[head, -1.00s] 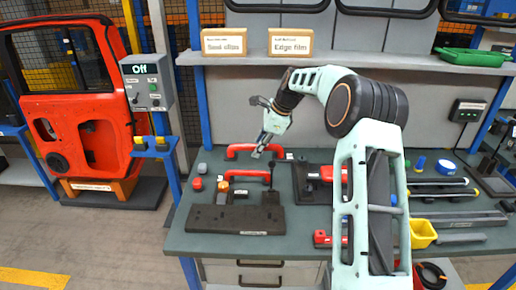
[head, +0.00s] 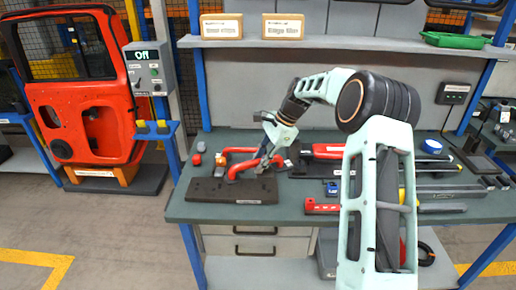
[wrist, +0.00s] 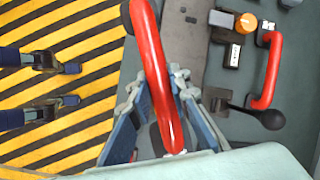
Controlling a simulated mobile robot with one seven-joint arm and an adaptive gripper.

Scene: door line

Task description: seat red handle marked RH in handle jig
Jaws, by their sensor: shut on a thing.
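My gripper (head: 264,166) is shut on a curved red handle (head: 236,174), holding it at its right part, over the dark handle jig (head: 205,190). In the wrist view the held handle (wrist: 152,60) rises between the two fingers (wrist: 160,125). The flat jig plate (wrist: 184,40) lies below it there. I cannot tell from these views whether the handle touches the jig. A second red handle (head: 238,151) lies behind the jig; it also shows in the wrist view (wrist: 274,70). No RH mark is readable on either handle.
A lever with a black knob (wrist: 271,119) stands near the jig. An orange cylinder (wrist: 248,22) and a grey block (wrist: 221,18) are close by. Tools and red parts (head: 322,208) fill the bench's right side. A red door (head: 85,100) stands at left.

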